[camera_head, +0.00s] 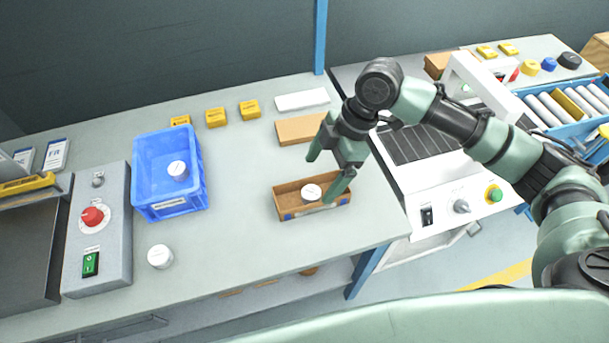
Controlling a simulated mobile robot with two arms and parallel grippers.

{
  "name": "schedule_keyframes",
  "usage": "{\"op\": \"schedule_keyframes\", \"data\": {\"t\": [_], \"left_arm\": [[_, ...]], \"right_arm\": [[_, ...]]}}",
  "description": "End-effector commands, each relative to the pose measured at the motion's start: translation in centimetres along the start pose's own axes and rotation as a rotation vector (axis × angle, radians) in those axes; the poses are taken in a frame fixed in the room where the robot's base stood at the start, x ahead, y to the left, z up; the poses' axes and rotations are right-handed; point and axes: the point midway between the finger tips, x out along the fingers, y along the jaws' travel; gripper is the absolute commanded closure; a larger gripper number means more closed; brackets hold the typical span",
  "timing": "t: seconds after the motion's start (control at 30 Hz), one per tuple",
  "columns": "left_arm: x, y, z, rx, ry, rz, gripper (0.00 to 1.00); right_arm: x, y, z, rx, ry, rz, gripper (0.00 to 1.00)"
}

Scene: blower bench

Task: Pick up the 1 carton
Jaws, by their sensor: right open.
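An open brown carton (291,189) sits on the grey bench top near its front right part. A white round piece (311,192) lies inside it, and its front wall shows small blue marks. My right gripper (326,176) is open at the carton's right part. One finger is over the back edge, and the other reaches down at the right end and covers part of the carton. I cannot tell whether the fingers touch it. My left gripper is not in view.
A blue bin (170,208) with a white round piece stands left of the carton. Another white round piece (160,257) lies near the front edge. A flat brown block (301,129), a white block (302,100) and yellow boxes (215,117) lie behind. A control box (98,240) stands left.

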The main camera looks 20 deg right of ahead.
Motion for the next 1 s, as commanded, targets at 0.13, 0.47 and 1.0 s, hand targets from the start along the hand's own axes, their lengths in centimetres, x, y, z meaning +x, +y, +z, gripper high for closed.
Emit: {"op": "schedule_keyframes", "data": {"t": [0.13,0.47,1.0], "left_arm": [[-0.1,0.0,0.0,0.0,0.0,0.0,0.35],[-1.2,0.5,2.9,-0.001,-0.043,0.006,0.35],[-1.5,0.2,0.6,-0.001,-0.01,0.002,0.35]], "right_arm": [[0.6,0.0,0.0,0.0,0.0,-0.004,0.09],[4.5,-0.1,0.5,0.002,0.0,-0.005,0.09],[7.8,0.0,0.8,-0.001,-0.001,-0.001,0.2]]}}
